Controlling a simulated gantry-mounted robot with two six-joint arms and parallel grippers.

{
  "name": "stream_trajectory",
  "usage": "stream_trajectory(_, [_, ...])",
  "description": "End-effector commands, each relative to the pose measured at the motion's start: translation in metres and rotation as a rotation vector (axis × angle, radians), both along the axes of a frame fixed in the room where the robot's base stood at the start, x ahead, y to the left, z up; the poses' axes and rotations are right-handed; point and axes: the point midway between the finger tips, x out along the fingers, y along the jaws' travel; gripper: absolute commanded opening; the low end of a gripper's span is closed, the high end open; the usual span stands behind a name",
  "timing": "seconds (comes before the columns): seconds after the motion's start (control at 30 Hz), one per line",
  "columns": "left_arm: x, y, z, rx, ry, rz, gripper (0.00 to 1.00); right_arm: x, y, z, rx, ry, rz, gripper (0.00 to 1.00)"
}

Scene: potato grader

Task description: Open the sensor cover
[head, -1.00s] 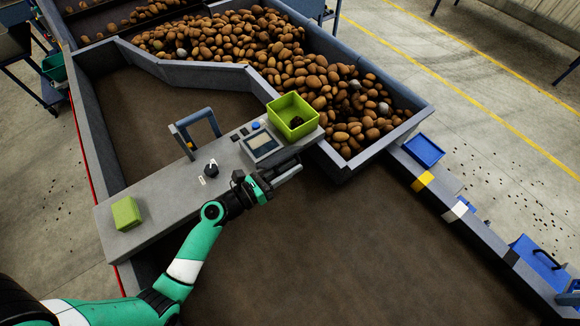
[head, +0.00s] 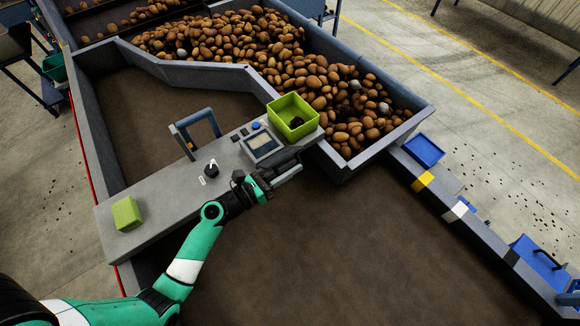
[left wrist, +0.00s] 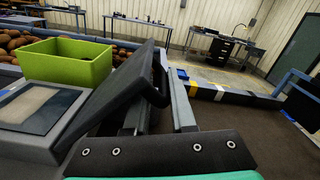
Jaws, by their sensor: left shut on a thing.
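The sensor cover (left wrist: 120,85) appears to be the dark grey lid beside the console's screen. It stands tilted up in the left wrist view, with a black handle (left wrist: 159,82) on its right side. My left gripper (head: 288,173) is at the console's right end, and its grey fingers lie on either side of the handle, shut on it. In the head view the cover is small and largely hidden by the gripper. My right gripper is not in view.
The grey console (head: 165,195) carries a screen (head: 262,146), a knob (head: 211,168), a blue-handled frame (head: 197,124) and a green block (head: 126,213). A green bin (head: 293,114) stands close behind the gripper. Potatoes (head: 320,85) fill the trough beyond. The brown belt in front is clear.

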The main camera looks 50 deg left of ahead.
Motion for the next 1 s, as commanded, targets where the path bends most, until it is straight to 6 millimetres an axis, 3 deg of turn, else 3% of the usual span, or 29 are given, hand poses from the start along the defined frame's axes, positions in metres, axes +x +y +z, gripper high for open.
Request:
stream_trajectory(0.17, [0.001, -0.003, 0.009, -0.011, -0.008, -0.013, 0.0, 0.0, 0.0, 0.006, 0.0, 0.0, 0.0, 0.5])
stream_trajectory(0.47, [0.003, 0.013, 0.036, -0.243, 0.019, -0.012, 0.0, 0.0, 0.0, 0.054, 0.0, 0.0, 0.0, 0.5])
stream_trajectory(0.83, [0.004, 0.016, 0.033, -0.293, 0.021, -0.014, 0.0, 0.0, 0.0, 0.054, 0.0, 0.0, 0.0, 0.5])
stream_trajectory(0.87, [0.004, 0.016, 0.033, -0.293, 0.021, -0.014, 0.25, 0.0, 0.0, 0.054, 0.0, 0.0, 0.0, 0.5])
stream_trajectory(0.97, [0.004, 0.017, 0.033, -0.292, 0.022, -0.012, 0.43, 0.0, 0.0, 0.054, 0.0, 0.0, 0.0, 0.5])
stream_trajectory(1.0, [0.003, 0.017, 0.032, -0.292, 0.023, -0.011, 0.45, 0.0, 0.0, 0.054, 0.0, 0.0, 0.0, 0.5])
